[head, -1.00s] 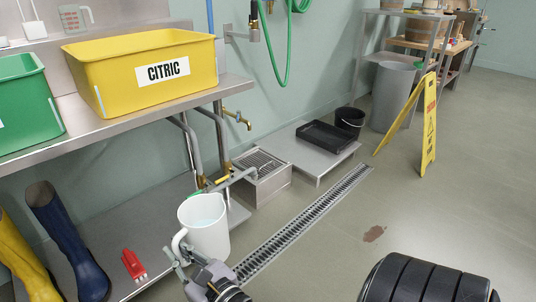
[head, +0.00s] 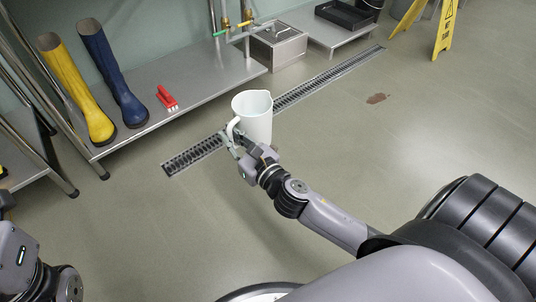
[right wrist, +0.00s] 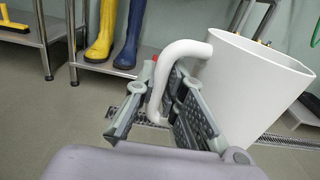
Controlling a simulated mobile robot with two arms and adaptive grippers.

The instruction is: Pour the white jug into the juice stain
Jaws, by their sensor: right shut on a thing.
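The white jug (head: 254,116) is upright in the middle of the head view, held above the floor near the drain channel. My right gripper (head: 236,143) is shut on the jug's handle, which also shows between the fingers in the right wrist view (right wrist: 160,88). The jug's body (right wrist: 249,85) fills the right side of that view.
A long floor drain (head: 196,154) runs diagonally behind the jug. A low steel shelf (head: 205,78) holds yellow boots (head: 85,105), blue boots (head: 118,80) and a red brush (head: 166,96). A yellow floor sign (head: 444,30) stands beyond the stain. The floor around the stain is clear.

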